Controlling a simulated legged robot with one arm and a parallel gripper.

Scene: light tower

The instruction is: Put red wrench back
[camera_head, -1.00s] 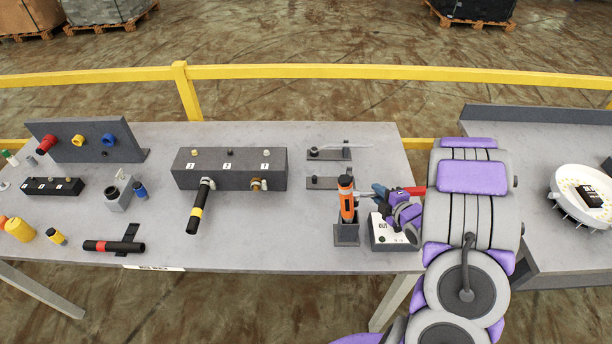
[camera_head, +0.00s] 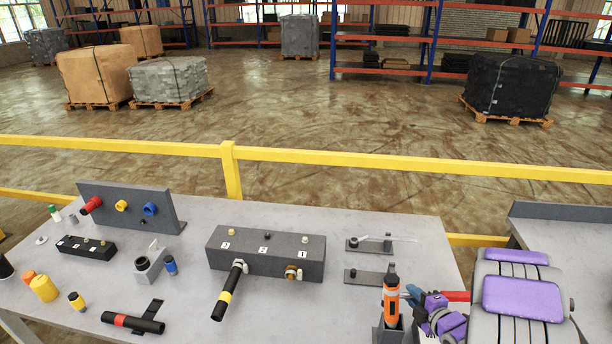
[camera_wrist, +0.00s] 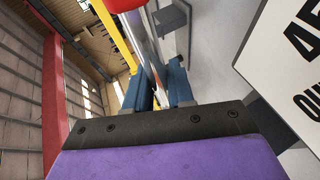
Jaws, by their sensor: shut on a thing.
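My gripper (camera_head: 409,296) is at the right end of the bench, just right of an orange and black upright tool. It is shut on the red wrench, whose red part (camera_head: 457,296) shows to the right, behind the fingers. The purple and grey arm hides much of the wrench. In the wrist view the blue fingers (camera_wrist: 160,88) close around a metallic shaft (camera_wrist: 146,42). A red part shows at the top edge of that view; I cannot tell exactly how it joins the shaft.
The orange tool (camera_head: 391,293) stands in a dark holder (camera_head: 385,334) close beside my gripper. A white labelled panel (camera_wrist: 290,60) is right in the wrist view. Dark brackets (camera_head: 369,277), a numbered block (camera_head: 265,255) and a hose-port panel (camera_head: 130,208) stand further left. A yellow rail (camera_head: 330,157) runs behind.

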